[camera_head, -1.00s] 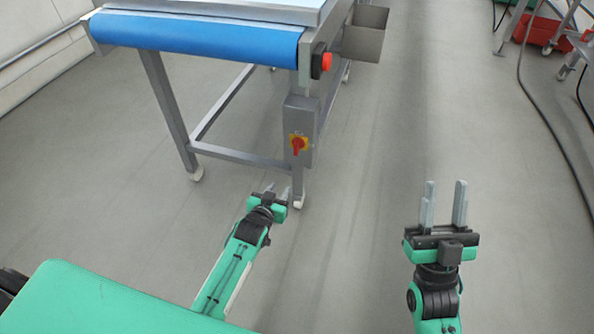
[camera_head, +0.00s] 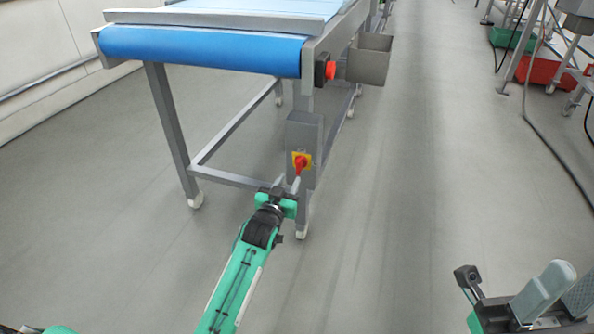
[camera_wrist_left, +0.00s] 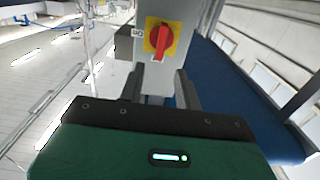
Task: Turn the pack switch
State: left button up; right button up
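The pack switch (camera_head: 301,162) is a red rotary handle on a yellow plate, fixed to a grey box (camera_head: 305,132) on the conveyor's leg. My left gripper (camera_head: 288,184) is just in front of and below the switch. In the left wrist view its two fingers (camera_wrist_left: 161,85) stand apart with nothing between them, and the switch shows beyond their tips. My right gripper (camera_head: 560,288) is at the lower right, far from the switch, its fingers apart and partly cut off by the frame edge.
The conveyor with a blue belt (camera_head: 200,50) stands above and behind the switch box. A red button (camera_head: 330,70) and a grey metal bin (camera_head: 368,62) are on its right side. A hose (camera_head: 560,160) runs on the floor at right. The floor between is clear.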

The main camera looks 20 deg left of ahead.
aim_at(298, 165)
pick_arm(q)
jog(key=w+b, duration=0.2)
jog(key=w, duration=0.6)
jog(key=shift+d+b, duration=0.15)
jog(key=shift+b, duration=0.2)
grip_shut()
